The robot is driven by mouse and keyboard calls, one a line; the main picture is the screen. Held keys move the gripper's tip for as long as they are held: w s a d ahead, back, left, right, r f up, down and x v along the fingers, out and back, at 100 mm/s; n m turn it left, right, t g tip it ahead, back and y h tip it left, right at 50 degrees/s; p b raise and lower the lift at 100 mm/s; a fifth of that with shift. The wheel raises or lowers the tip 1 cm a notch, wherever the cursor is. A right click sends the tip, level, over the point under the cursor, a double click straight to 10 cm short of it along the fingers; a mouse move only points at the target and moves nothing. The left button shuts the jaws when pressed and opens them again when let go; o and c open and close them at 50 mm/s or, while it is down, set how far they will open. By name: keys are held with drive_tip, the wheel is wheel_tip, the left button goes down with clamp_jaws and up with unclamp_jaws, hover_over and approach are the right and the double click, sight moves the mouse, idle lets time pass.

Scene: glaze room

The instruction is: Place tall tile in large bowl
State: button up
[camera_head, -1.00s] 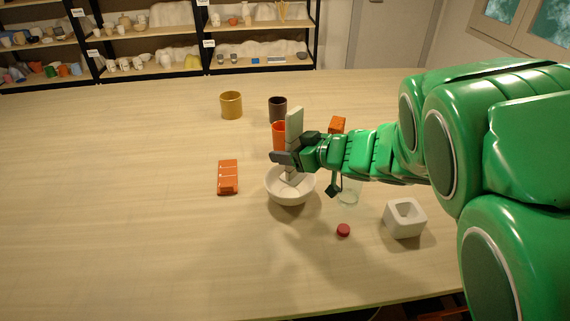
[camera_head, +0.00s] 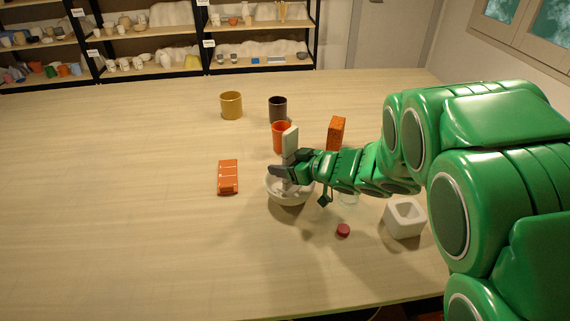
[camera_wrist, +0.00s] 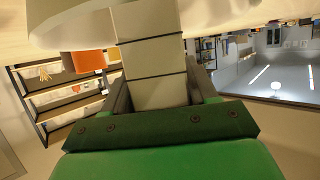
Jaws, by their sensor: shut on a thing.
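The tall tile (camera_head: 290,140) is a pale, narrow upright slab in the head view. My gripper (camera_head: 283,173) is shut on it, with the tile's upper part above the fingers. The large bowl (camera_head: 290,198) is white and stands directly under the gripper. The tile's lower end is down inside the bowl's opening; whether it touches the bottom is hidden. In the wrist view the tile (camera_wrist: 152,60), crossed by dark lines, stands between the fingers, and the bowl's pale rim (camera_wrist: 70,25) shows at the top left.
An orange cup (camera_head: 280,137) stands just behind the tile. An orange block (camera_head: 336,132), a dark cup (camera_head: 278,108) and a yellow cup (camera_head: 231,105) are farther back. An orange tile piece (camera_head: 228,177) lies left; a red disc (camera_head: 343,230) and a white square holder (camera_head: 405,218) are right.

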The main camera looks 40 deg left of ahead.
drive_tip(key=shift+f, duration=0.65)
drive_tip(key=o, duration=1.2)
drive_tip(key=shift+r, duration=0.1)
drive_tip(key=shift+d+r, duration=0.1)
drive_tip(key=shift+r, duration=0.55)
drive_tip(key=v, duration=1.1)
drive_tip(key=shift+d, duration=0.4)
